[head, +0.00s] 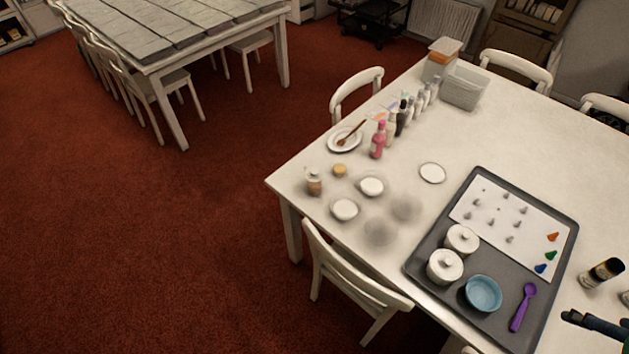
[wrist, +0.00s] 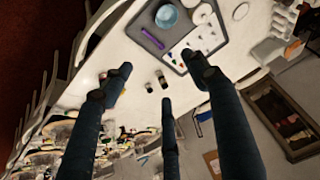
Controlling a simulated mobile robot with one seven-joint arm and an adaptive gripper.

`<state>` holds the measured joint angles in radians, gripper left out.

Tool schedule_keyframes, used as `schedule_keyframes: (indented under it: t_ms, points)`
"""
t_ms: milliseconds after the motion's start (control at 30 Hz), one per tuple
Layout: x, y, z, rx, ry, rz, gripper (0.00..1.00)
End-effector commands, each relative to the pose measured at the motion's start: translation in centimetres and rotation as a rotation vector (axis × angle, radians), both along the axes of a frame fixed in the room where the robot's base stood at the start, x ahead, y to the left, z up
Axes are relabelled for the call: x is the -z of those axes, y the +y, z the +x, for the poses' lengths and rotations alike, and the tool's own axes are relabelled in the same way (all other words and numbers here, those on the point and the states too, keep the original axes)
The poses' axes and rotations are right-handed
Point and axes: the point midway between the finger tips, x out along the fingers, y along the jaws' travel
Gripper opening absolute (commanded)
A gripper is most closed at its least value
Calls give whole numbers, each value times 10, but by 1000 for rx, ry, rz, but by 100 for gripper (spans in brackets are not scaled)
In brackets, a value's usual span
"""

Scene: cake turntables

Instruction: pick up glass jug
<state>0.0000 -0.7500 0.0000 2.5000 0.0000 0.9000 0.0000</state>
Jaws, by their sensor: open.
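I cannot clearly make out a glass jug in either view. Two blurred grey round patches (head: 392,219) show on the white table (head: 305,160); I cannot tell whether they are glass or shadow. A small jar with tan contents (head: 314,182) stands near the table's left corner. My gripper (wrist: 160,78) is open, its dark fingers spread wide with nothing between them in the wrist view. In the head view a dark part of it (head: 575,317) shows at the lower right, beside the tray and near a dark bottle.
A grey tray (head: 420,262) holds white lidded pots (head: 445,266), a blue bowl (head: 483,293) and a purple spoon (head: 524,306). A dark bottle (head: 602,273) is to its right. Several bottles (head: 403,117) line the far side. Chairs (head: 345,265) surround the table.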

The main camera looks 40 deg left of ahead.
Motion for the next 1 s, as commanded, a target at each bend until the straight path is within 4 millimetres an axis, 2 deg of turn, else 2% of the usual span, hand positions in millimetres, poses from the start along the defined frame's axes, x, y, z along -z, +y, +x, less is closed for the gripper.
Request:
schedule_keyframes:
  t_ms: [100,200,633,767,1000]
  points:
    - [0,0,0,0,0,0,59]
    - [0,0,0,0,0,0,75]
    - [-3,3,5,-5,4,2,75]
    - [-9,8,16,-16,14,5,75]
    - [-26,32,54,-55,48,15,75]
